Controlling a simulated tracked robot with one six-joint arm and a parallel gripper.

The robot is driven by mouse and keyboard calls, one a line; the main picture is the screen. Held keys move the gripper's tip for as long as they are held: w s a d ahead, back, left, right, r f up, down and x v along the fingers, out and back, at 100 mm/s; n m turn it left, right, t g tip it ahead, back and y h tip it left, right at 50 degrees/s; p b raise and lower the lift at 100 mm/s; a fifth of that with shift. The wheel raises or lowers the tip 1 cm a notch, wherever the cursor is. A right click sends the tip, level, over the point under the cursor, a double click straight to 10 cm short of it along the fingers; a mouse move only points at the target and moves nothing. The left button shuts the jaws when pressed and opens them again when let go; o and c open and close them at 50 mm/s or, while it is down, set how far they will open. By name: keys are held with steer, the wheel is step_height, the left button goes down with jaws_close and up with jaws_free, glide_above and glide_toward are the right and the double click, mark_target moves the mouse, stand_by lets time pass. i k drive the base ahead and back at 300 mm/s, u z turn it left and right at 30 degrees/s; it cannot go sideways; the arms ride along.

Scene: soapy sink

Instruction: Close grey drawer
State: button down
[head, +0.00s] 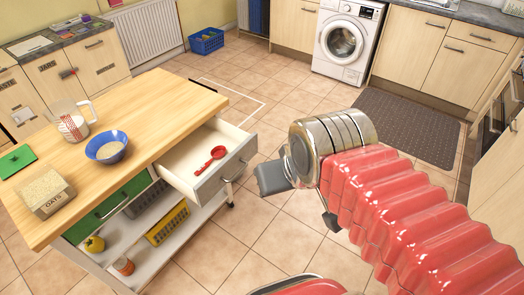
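The grey drawer (226,169) is pulled out from the right end of the wooden-topped island. Its grey front carries a metal handle (236,172). A red measuring spoon (211,158) lies inside on the white drawer floor. My gripper (275,178) is just to the right of the drawer front in the picture, and a gap of floor shows between them. A grey block-like finger part points towards the drawer. I cannot tell whether the gripper is open or shut. I see nothing held in it.
The island top (150,128) bears a blue bowl (107,147), a glass jug (72,122) and an oats box (45,191). A green drawer (108,207) beside the grey one is shut. Tiled floor is clear right of the island, up to a dark mat (408,125) and a washing machine (347,42).

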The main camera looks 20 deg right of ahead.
mark_target(178, 165)
steer(key=z, duration=0.05)
steer(key=i, duration=1)
steer(key=u, duration=0.05)
